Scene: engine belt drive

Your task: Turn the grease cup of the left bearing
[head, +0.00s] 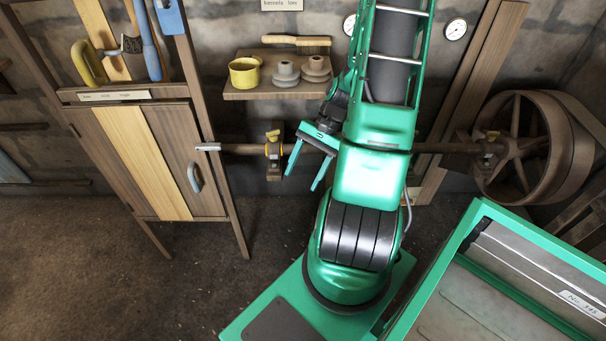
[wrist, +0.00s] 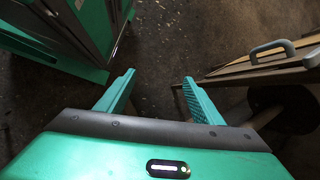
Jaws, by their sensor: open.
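The left bearing (head: 274,160) is a brown block on the wooden shaft (head: 240,149), left of my arm in the head view. Its grease cup (head: 273,136) is a small brass-coloured fitting on top. My gripper (head: 302,181) is open and empty, just right of the left bearing, with its green fingers pointing down. In the head view the fingertips appear lower than the cup and apart from it. In the wrist view my gripper (wrist: 159,76) has only dark floor between its fingers. I cannot make out the grease cup in the wrist view.
A second bearing (head: 486,155) and a large wooden pulley (head: 520,145) are at the right. A shelf (head: 245,95) with a yellow cup (head: 244,72) is above the left bearing. A cabinet (head: 150,160) stands left. Open floor (head: 90,290) lies at the lower left.

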